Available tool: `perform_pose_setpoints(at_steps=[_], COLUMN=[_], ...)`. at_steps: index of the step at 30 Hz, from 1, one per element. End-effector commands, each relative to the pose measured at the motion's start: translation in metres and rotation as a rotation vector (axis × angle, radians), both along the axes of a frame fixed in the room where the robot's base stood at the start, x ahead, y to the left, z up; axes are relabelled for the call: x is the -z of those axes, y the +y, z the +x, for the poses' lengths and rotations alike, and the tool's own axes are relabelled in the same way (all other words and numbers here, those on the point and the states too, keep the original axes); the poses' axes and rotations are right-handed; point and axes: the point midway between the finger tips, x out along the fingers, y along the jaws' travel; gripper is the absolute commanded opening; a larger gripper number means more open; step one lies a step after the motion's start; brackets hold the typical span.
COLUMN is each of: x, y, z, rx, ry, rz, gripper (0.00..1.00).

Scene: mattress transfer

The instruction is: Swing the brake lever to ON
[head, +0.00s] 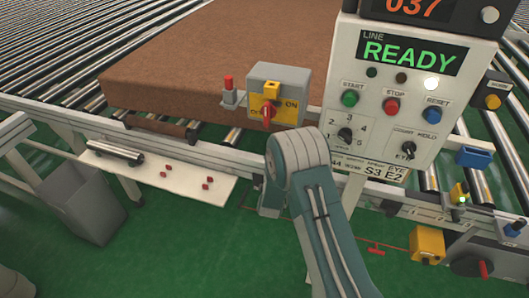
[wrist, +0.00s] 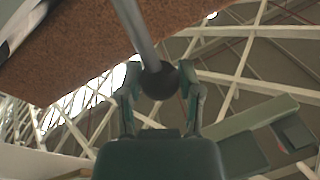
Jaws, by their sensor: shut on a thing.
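In the wrist view, a grey lever rod with a dark ball knob (wrist: 159,82) reaches down between the fingers of my gripper (wrist: 160,95). The fingers are closed on the knob from both sides. The rod runs up and to the left past the edge of a brown slab. In the head view my arm rises from the bottom toward the conveyor's front rail, and my gripper and the knob do not show there. No label is readable in the wrist view, so I cannot tell the lever's position.
A brown mattress (head: 200,60) lies on the rollers. A grey box (head: 287,78) with a red handle and an ON mark stands at its front edge. A control panel (head: 410,95) reading READY is at right. A grey bin (head: 75,210) and white shelf (head: 150,178) are left.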

Motion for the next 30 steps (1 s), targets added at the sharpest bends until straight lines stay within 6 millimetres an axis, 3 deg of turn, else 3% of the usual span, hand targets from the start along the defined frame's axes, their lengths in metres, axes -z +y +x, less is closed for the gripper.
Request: perform_pose_setpoints(at_steps=[3, 10, 30], x=[0.004, 0.012, 0.018], y=[-0.017, -0.036, -0.047], z=[-0.005, -0.012, -0.016], rx=[0.003, 0.003, 0.005], ry=[-0.028, -0.065, -0.081], rz=[0.075, 0.181, 0.236], gripper=[0.00, 0.00, 0.00])
